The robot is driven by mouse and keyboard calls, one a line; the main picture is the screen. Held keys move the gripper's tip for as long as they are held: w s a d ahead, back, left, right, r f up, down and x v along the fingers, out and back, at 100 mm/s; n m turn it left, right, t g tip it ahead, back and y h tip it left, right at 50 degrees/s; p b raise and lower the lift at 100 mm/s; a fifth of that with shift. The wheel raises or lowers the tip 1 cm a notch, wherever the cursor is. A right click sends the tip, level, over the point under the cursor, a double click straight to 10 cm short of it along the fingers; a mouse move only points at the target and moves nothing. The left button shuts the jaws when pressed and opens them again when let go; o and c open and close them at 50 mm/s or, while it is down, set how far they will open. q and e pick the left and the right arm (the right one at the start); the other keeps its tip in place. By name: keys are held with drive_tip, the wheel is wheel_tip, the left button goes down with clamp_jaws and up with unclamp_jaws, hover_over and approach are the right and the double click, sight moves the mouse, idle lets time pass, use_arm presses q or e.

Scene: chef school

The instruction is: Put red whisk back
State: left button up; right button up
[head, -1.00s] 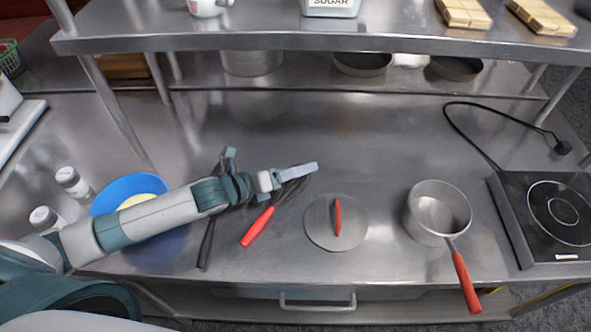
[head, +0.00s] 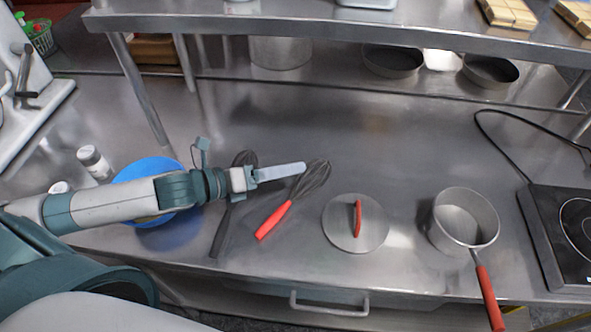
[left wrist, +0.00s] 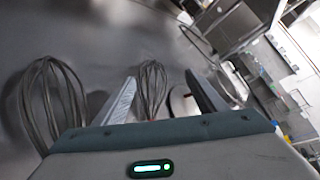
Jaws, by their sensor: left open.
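The red whisk lies on the steel counter, its red handle (head: 274,219) toward the front edge and its wire head (head: 317,177) pointing back right. My left gripper (head: 290,170) is open, its finger reaching to the wire head from the left. In the left wrist view, a wire head that looks like the red whisk's (left wrist: 152,84) shows between the two fingers (left wrist: 165,92), with nothing clamped. A black-handled whisk (head: 221,232) lies to the left, partly under my wrist; its wires (left wrist: 50,100) seem to fill the left of the wrist view. My right gripper is out of view.
A lid with a red handle (head: 345,235), a red-handled saucepan (head: 462,225) and a hob (head: 570,225) stand to the right. A blue bowl (head: 150,168) is partly behind my left arm. A raised shelf (head: 330,38) spans the back. The counter behind the whisks is clear.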

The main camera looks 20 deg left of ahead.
use_arm(q)
drive_tip(key=shift+v, duration=0.75)
